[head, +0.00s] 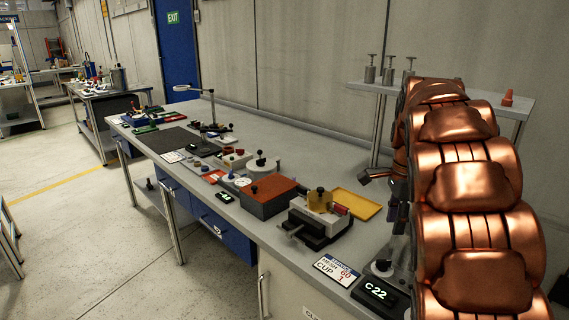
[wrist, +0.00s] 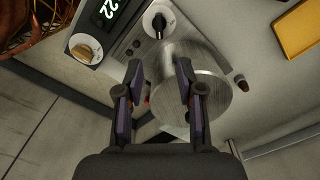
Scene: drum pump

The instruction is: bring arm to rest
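My gripper (wrist: 158,72) is open in the wrist view. Its two dark fingers stand apart with nothing held between them. In the head view my gripper (head: 370,179) shows in part over the bench at the right, beside my copper arm. The arm hides some of the bench behind it.
The grey workbench (head: 310,152) carries a yellow tray (head: 355,203), a clamp-like device (head: 318,218), a red-brown topped block (head: 268,195) and a C 22 display (head: 376,292). A raised shelf (head: 372,88) holds metal weights and an orange cone (head: 507,97). Floor at left is open.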

